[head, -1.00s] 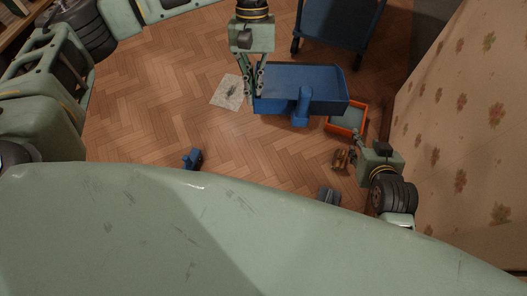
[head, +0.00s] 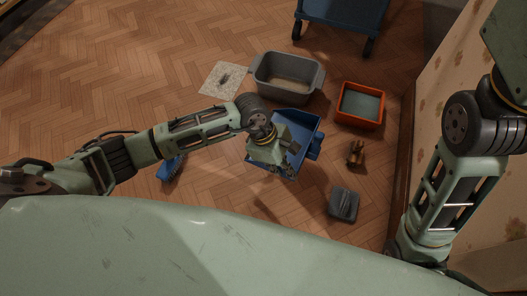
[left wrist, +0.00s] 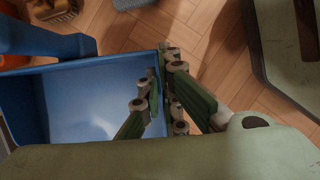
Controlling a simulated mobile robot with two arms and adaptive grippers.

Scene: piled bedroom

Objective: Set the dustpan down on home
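The blue dustpan (head: 303,127) is in the middle of the head view, partly hidden by my left gripper. It fills the left of the left wrist view (left wrist: 90,100), with its handle at the upper left. My left gripper (head: 284,170) is shut on the dustpan's side wall; in the left wrist view its fingers (left wrist: 160,72) lie on either side of that wall. A shadow lies on the floor near the dustpan; I cannot tell its height surely. No place marked as home can be made out. My right gripper is out of view.
A grey tub (head: 287,78) stands behind the dustpan, beside a speckled mat (head: 215,83). An orange tray (head: 360,105), a brown object (head: 357,153) and a grey object (head: 343,204) are to the right. A blue object (head: 170,168) lies left. A blue cart (head: 342,12) stands at the back.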

